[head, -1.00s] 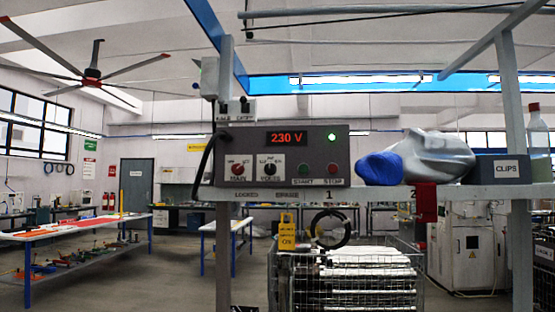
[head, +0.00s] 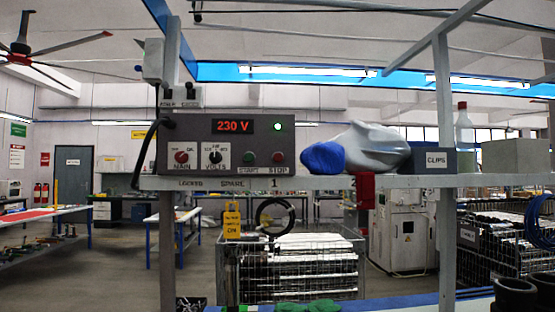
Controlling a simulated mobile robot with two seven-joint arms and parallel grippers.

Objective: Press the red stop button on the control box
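The grey control box (head: 226,132) stands on a shelf and shows a red "230 V" display (head: 232,126) and a lit green lamp (head: 277,126). The red stop button (head: 278,158) is at the lower right of its front, above the "STOP" label. The green start button (head: 249,158) is just left of it. The red main knob (head: 181,157) and the black volts knob (head: 215,157) are further left. Nothing covers the buttons. Neither of my grippers is in view.
On the shelf (head: 330,182), right of the box, lie a blue and silver-grey bundle (head: 355,150) and a "CLIPS" bin (head: 435,160). A yellow tag (head: 232,220) and a black coil (head: 274,216) hang below. A post (head: 445,200) stands to the right. Dark round parts (head: 515,292) show at bottom right.

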